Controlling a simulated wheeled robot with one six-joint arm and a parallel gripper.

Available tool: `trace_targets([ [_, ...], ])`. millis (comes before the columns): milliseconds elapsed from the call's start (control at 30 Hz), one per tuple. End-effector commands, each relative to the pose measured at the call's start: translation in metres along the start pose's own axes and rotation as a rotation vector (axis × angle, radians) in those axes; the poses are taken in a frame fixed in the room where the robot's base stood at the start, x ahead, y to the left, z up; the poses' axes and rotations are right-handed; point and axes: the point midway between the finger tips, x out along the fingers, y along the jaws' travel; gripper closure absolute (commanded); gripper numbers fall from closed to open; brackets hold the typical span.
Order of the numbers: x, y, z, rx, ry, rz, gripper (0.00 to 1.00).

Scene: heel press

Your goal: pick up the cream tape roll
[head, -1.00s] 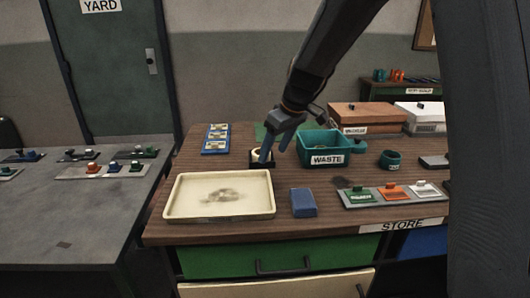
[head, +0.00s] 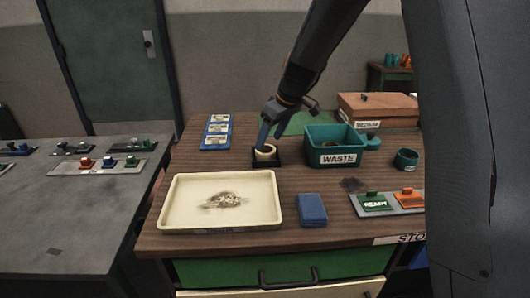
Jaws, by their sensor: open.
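The cream tape roll (head: 265,152) sits in a small dark holder (head: 266,164) on the wooden table, behind the cream tray. My gripper (head: 268,138) is open and points down at the roll. One blue finger overlaps the roll's upper left in the picture. The other finger is hard to make out, and I cannot tell whether the gripper touches the roll.
A teal WASTE bin (head: 336,146) stands close to the right of the holder. A blue rack (head: 216,131) is at the left. The cream tray (head: 221,228), a blue block (head: 312,209) and a teal cup (head: 406,159) are also on the table.

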Motion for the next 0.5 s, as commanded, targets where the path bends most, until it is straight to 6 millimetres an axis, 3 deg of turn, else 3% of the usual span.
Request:
trace_targets([
  [300,0.037,-0.001,0.002,-0.004,-0.003,-0.003,0.38],
  [500,0.041,-0.001,0.002,-0.004,-0.001,-0.002,0.38],
])
